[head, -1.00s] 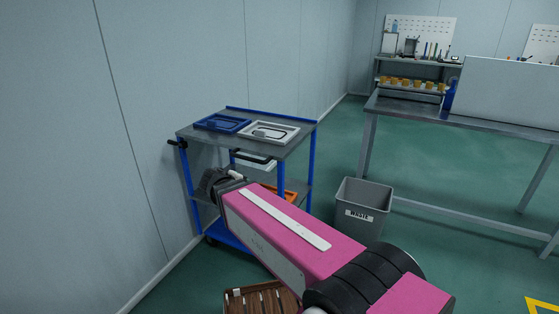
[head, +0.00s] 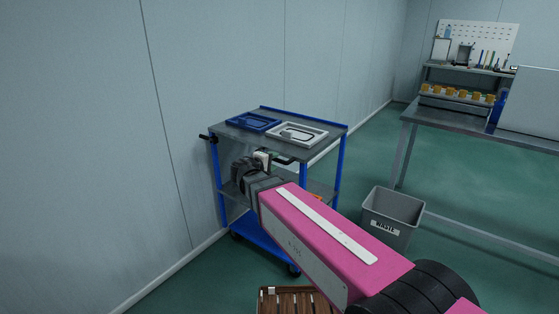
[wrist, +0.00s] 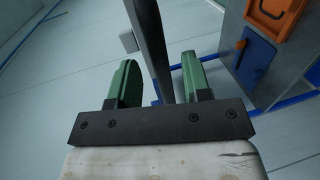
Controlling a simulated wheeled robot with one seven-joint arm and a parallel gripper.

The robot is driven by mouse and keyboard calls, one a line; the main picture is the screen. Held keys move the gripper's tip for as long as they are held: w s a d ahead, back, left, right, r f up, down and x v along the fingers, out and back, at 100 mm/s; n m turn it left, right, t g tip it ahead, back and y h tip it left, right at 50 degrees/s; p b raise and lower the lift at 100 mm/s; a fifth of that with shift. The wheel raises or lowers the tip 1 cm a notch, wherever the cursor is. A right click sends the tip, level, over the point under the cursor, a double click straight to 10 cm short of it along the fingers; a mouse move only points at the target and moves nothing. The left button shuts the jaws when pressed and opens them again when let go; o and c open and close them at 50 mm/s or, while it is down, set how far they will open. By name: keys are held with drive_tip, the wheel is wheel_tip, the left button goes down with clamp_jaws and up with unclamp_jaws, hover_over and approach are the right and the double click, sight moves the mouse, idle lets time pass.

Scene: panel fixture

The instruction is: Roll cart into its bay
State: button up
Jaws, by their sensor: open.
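The cart (head: 342,165) has a blue frame and grey shelves and stands by the left wall in the head view. Its black handle (head: 284,160) runs along the near side and is partly hidden by my gripper (head: 264,160). In the wrist view my gripper (wrist: 158,62) has two green fingers spread apart. A dark bar (wrist: 148,30), seemingly the handle, runs between them; I cannot tell whether either finger touches it. The cart's blue frame (wrist: 285,101) shows at right there. No marked bay shows in the current views.
A blue tray (head: 252,122) and a white tray (head: 297,133) lie on the cart's top. A grey waste bin (head: 392,215) stands right of the cart, before a workbench (head: 465,123). A brown slatted crate (head: 292,301) is on the floor in front.

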drive_tip(key=shift+x, duration=2.25)
clamp_jaws()
